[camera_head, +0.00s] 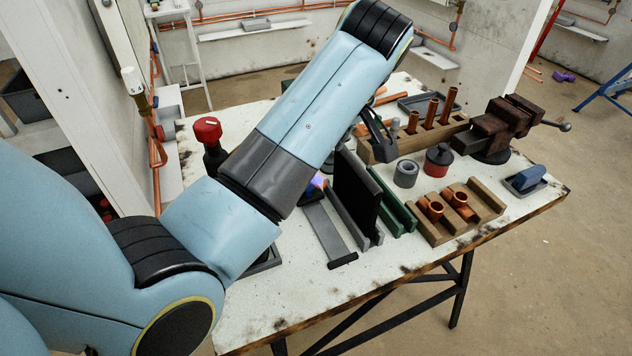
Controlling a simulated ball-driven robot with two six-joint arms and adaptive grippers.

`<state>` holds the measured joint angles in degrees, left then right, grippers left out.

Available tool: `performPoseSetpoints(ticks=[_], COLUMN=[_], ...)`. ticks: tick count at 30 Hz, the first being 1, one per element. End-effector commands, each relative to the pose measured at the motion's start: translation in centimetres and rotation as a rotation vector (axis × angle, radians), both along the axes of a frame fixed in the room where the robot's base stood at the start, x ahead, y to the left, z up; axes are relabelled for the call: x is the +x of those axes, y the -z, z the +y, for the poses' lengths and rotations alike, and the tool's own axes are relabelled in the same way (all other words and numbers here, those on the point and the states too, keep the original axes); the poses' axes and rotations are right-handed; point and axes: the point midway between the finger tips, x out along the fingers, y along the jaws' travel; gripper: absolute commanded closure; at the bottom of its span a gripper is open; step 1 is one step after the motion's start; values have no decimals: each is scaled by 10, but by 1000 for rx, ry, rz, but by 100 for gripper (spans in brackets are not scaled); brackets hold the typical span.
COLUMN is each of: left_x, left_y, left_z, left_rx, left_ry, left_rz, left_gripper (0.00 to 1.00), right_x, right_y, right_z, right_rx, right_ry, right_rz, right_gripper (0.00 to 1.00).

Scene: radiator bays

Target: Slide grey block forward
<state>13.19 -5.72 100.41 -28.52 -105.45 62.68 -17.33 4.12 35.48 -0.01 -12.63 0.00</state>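My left arm crosses the picture from the lower left to the top centre and covers much of the bench. Part of what looks like my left gripper, a dark finger (378,131), shows beyond the forearm above the bench; the rest is hidden, so its opening cannot be told. A flat grey strip (325,232) with a dark bar at its near end lies on the bench right of the forearm. I cannot pick out the grey block for certain; it may be behind my arm. An upright black plate (357,192) stands beside the strip. My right gripper is not in view.
Right of the plate are green rails (391,200), a grey ring (406,173), a red-black tin (438,160) and a wooden holder (468,209) with copper fittings. A rusty vise (502,125) stands behind. A red-topped item (207,131) stands left. The bench front (290,300) is clear.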

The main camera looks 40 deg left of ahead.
Motion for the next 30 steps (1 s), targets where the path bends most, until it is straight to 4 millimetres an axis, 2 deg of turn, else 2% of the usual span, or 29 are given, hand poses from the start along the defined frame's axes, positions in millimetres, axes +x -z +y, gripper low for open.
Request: performPoseSetpoints(ticks=[5,12,18,22,30], left_x=[1,6,10,11,11], left_y=[24,71,98,106,107], left_z=[11,29,40,43,43], left_rx=[2,1,0,0,-1], left_ry=[0,0,0,-2,-1], left_rz=[6,5,3,2,1], left_gripper=[49,49,49,49,49], right_x=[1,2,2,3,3], right_y=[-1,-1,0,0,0], right_z=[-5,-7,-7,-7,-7], right_rx=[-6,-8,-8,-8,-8], right_ry=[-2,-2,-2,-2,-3], right_rz=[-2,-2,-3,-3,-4], right_gripper=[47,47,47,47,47])
